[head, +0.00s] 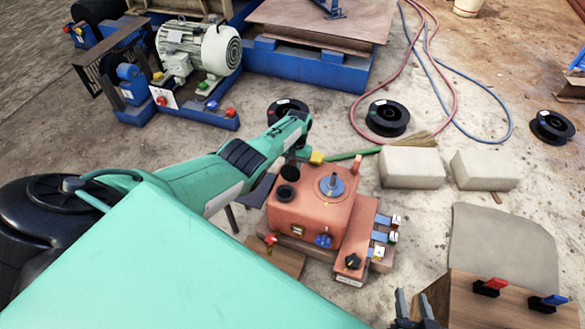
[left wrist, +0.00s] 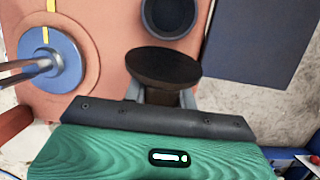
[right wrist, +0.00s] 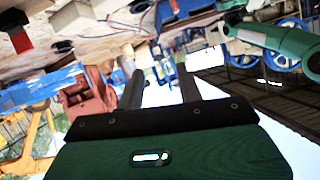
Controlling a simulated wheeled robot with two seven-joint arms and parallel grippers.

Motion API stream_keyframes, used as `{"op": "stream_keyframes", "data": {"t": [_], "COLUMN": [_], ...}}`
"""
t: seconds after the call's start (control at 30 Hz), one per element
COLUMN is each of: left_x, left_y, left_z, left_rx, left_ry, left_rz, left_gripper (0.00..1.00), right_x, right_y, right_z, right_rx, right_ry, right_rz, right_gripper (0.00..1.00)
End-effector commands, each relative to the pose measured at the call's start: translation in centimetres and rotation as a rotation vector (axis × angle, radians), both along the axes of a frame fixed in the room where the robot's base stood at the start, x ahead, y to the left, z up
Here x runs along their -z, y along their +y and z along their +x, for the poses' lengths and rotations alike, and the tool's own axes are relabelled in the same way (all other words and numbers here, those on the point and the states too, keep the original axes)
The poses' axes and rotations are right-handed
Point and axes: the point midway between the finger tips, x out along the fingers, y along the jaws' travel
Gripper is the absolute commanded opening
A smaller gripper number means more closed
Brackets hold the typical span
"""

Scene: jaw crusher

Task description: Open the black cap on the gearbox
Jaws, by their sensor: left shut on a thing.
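The orange-red gearbox (head: 312,212) stands on the ground in the middle of the head view. Its round black filler neck (head: 285,193) is uncovered, and it also shows as an open ring in the left wrist view (left wrist: 170,14). My left gripper (left wrist: 163,92) is shut on the black cap (left wrist: 163,66), a dark disc beside the neck and off it. The cap also shows just behind the neck in the head view (head: 290,173). The exact height of the cap is hard to tell. My right gripper (head: 415,312) is open and empty at the lower edge; its spread fingers also show in the right wrist view (right wrist: 158,88).
A blue-grey shaft (head: 332,186) rises from the gearbox top near the neck. Small coloured switches (head: 386,236) sit at its right. A wooden board (head: 470,305) with red and blue handles lies at front right. Pale blocks (head: 412,168) and black spools (head: 388,118) lie behind.

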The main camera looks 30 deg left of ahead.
Motion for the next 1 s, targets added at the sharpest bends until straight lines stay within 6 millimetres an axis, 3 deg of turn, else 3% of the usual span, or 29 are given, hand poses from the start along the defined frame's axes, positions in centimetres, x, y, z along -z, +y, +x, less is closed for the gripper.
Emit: {"op": "stream_keyframes", "data": {"t": [0.03,0.07,0.17,0.57,1.0], "left_x": [0.0,0.0,0.0,-0.5,-5.6], "left_y": [-0.1,-0.1,0.0,0.0,0.3], "left_z": [0.1,0.1,0.1,0.2,1.6], "left_rx": [0.001,0.001,0.001,0.000,0.001], "left_ry": [-0.003,-0.003,-0.002,-0.002,-0.003], "left_rz": [-0.001,-0.001,-0.001,0.000,0.000], "left_gripper": [0.00,0.33,0.49,0.49,0.49], "right_x": [0.0,0.0,0.0,0.0,0.2], "right_y": [0.0,0.0,0.0,-0.2,-3.8], "right_z": [0.0,0.0,0.0,-0.1,-0.8], "right_rx": [0.000,0.000,0.000,-0.001,0.020], "right_ry": [0.000,0.001,0.001,0.018,0.247], "right_rz": [0.000,0.000,0.000,-0.010,-0.152], "right_gripper": [0.36,0.36,0.36,0.36,0.36]}}
